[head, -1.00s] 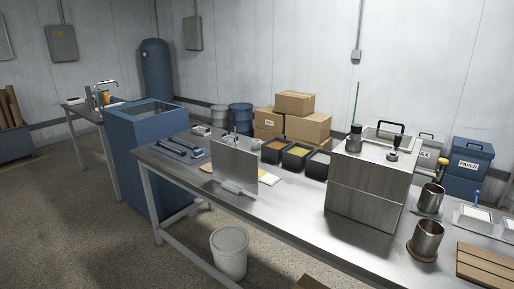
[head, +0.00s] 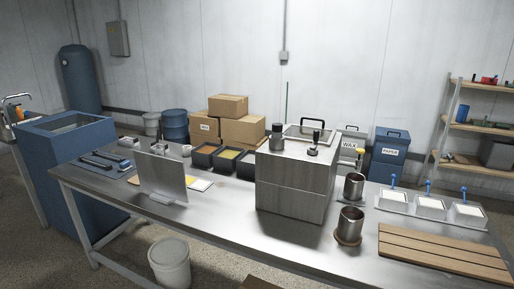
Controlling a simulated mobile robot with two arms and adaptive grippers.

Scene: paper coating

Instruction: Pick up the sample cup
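Two steel cups stand upright on the metal table right of the steel box in the head view. The nearer cup (head: 349,226) rests on a round brown coaster. The farther cup (head: 354,187) has a yellow-tipped tool beside or in it; I cannot tell which. I cannot tell which of the two is the sample cup. Neither of my grippers is in view.
The steel box (head: 292,180) stands left of the cups on the table (head: 230,222). Three white trays (head: 430,207) with blue-handled tools are to the right. A slatted wooden board (head: 440,250) lies at the front right. A white bucket (head: 170,262) stands on the floor.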

